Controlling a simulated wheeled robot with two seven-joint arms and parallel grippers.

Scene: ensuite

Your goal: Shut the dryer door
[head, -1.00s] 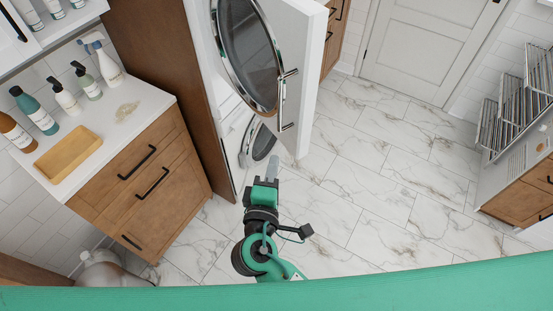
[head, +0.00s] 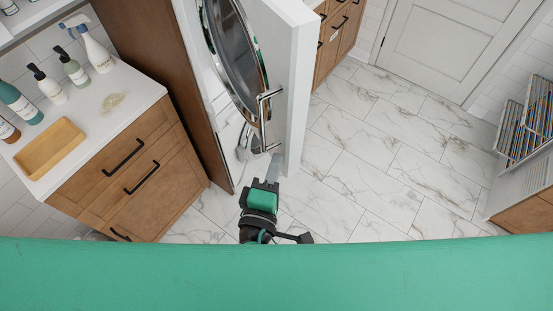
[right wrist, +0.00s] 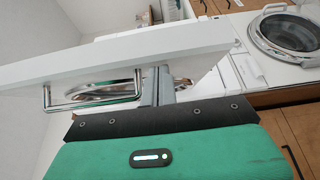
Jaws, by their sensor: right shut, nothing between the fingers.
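My left gripper is not in view.
A wooden cabinet (head: 150,150) with a white top, bottles and a wooden tray (head: 50,147) stands at left. A lower machine with a round door (right wrist: 285,35) is beside the open door. Marble floor (head: 390,170) is free at right. A rack (head: 525,125) stands far right.

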